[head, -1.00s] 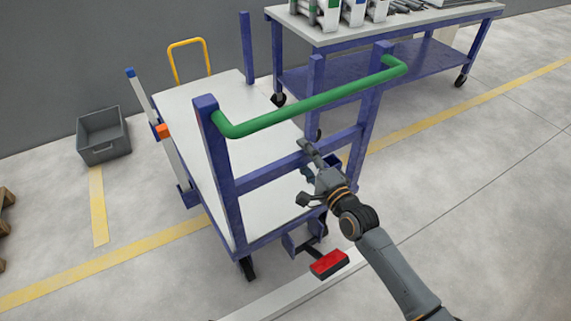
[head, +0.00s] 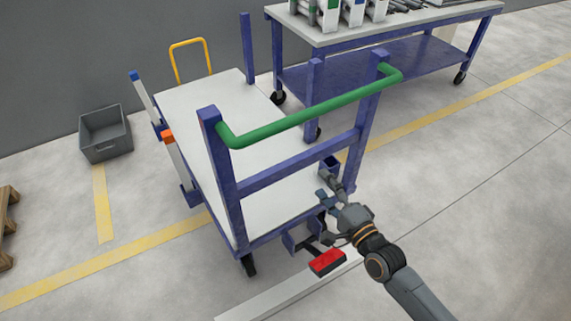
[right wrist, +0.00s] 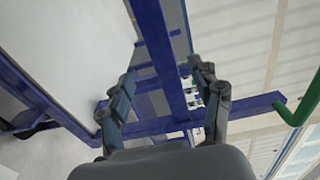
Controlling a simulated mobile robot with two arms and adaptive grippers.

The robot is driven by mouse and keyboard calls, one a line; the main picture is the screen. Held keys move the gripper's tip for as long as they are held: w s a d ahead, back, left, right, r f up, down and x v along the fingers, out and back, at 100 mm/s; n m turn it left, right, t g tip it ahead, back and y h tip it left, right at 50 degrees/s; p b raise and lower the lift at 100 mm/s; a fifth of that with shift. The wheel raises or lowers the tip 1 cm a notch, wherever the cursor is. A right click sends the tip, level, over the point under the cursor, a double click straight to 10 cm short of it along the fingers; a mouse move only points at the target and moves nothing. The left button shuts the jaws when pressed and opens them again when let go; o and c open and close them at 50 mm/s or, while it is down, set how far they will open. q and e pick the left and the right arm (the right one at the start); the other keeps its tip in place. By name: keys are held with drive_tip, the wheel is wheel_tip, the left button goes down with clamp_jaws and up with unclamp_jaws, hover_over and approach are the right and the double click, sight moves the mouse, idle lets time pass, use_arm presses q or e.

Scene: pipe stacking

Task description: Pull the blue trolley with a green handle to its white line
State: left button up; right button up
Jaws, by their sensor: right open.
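The blue trolley (head: 227,190) stands upright with its end frame toward me. Its green handle (head: 300,118) spans the top of the frame and also shows at the right edge of the right wrist view (right wrist: 300,105). The white line (head: 290,290) lies on the floor at the trolley's near end, partly behind the red pedal (head: 327,262). My right gripper (head: 327,212) is open, below the handle and near the frame's right post. In the right wrist view its fingers (right wrist: 163,72) lie on either side of a blue frame bar; contact cannot be told. My left gripper is out of view.
A blue worktable (head: 400,30) with items on top stands behind the trolley. A grey bin (head: 105,135) is by the wall and a wooden pallet (head: 7,225) at the left edge. Yellow floor lines (head: 110,268) run past the trolley. Floor at the right is clear.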

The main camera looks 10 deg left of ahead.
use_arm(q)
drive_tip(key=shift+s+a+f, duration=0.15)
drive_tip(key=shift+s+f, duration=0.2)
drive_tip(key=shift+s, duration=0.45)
use_arm(e)
drive_tip(key=shift+v, duration=0.95)
